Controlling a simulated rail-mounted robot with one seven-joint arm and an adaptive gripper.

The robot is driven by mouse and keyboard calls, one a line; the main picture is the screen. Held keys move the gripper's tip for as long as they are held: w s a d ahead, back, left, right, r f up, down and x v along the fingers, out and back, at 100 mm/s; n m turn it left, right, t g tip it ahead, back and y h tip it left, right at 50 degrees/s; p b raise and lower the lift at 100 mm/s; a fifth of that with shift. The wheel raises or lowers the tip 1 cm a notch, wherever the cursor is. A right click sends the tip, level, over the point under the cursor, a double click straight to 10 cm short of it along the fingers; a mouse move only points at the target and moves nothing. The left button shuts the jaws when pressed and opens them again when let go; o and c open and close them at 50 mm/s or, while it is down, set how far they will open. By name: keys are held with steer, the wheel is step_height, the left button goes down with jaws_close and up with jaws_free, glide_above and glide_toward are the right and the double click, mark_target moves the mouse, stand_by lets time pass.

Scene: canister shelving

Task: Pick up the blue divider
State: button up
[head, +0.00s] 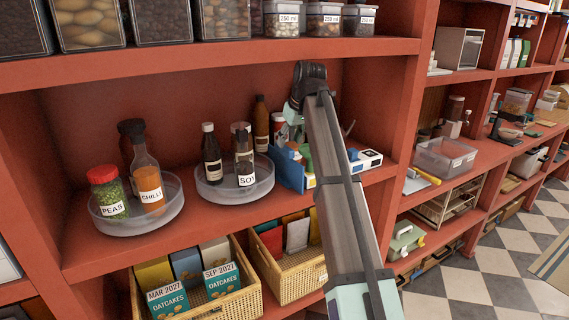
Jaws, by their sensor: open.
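The blue divider (287,170) stands on the middle shelf, right of the second round tray, as an upright blue panel. Its right part is hidden behind my arm and small items. My arm reaches up from the bottom and bends down over the shelf. My gripper (297,137) is near the divider's top, mostly hidden behind my arm link. It is open; I cannot tell whether it touches the divider.
Two clear round trays, one with a peas jar (107,191) and chilli bottle (151,188), the other with dark bottles (212,158), stand left. A white-and-blue box (369,159) and green items stand right. The upper shelf (240,51) and right upright (408,100) bound the bay.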

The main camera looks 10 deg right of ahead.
steer(key=shift+w+a, duration=0.25)
steer(key=shift+w, duration=0.25)
steer(key=p, duration=0.2)
glide_above(285, 164)
steer(key=x, duration=0.4)
steer(key=shift+s+d+f, duration=0.25)
steer(key=shift+d+f, duration=0.05)
steer(key=shift+f, duration=0.2)
jaws_close()
